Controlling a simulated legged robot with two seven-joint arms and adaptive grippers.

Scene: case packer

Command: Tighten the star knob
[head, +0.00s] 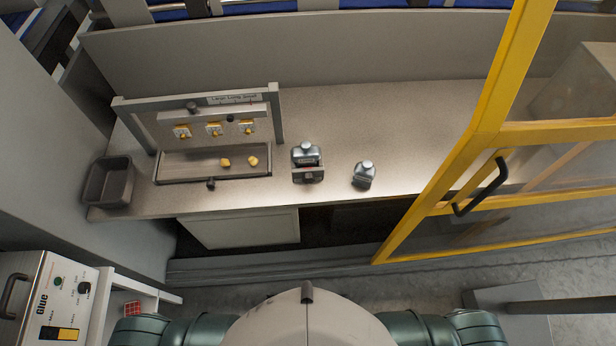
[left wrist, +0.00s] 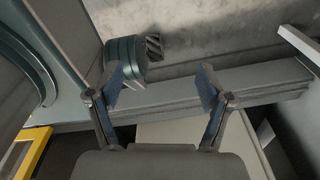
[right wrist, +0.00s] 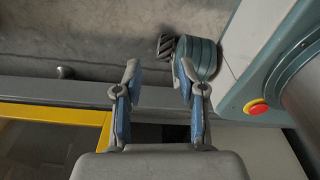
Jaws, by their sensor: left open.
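A grey frame fixture (head: 200,105) stands on the bench at the left in the head view. It carries small dark knobs: one on the top bar (head: 193,107), one at the right of the crossbar (head: 230,118) and one at the front edge of its tray (head: 211,184). They are too small to tell which is the star knob. My left gripper (left wrist: 160,80) is open and empty in the left wrist view, over the floor by the bench. My right gripper (right wrist: 158,78) is open and empty in the right wrist view. Neither gripper shows in the head view.
Yellow pieces (head: 225,162) lie in the fixture's tray. A dark bin (head: 108,182) is at its left. One bottle (head: 306,153) sits in a holder, another bottle (head: 364,174) stands alone. A yellow-framed door (head: 480,140) is at the right. A glue unit (head: 45,300) is at lower left.

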